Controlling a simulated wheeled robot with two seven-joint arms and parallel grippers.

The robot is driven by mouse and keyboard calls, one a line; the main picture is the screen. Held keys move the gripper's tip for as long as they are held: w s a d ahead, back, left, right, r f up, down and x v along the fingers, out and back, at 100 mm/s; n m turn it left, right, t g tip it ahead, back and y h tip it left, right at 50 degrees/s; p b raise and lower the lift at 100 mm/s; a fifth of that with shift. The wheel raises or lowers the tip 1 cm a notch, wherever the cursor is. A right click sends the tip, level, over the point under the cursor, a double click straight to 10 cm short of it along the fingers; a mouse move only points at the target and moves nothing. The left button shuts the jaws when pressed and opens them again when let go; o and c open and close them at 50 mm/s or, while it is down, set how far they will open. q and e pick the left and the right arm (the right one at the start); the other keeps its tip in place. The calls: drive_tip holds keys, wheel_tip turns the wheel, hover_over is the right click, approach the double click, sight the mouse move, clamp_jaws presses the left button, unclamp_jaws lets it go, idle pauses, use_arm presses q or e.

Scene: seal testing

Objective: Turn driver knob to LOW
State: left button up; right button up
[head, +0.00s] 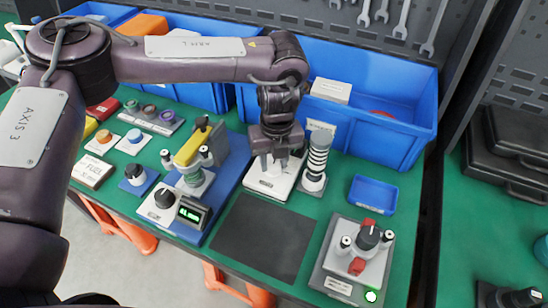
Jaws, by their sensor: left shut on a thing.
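My left gripper (276,160) points down over a small white-topped unit (270,187) at the back middle of the green bench. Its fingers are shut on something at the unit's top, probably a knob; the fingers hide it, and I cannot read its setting. Another black knob (165,198) sits on a white panel beside a lit green display (190,213), apart from the gripper. My right gripper is not in view.
A stack of rings on a post (316,162) stands close right of the gripper. Blue bins (385,125) line the back. A small blue tray (372,194) is at the right. A dark mat (262,240) in front is bare.

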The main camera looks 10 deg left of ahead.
sight(275, 164)
use_arm(q)
drive_tip(key=shift+m, duration=0.4)
drive_tip(key=shift+w, duration=0.1)
drive_tip(key=o, duration=1)
drive_tip(key=shift+c, duration=0.2)
drive_tip(key=shift+r, duration=0.1)
wheel_tip(275, 164, up, 8)
drive_tip(key=shift+d+f, duration=0.15)
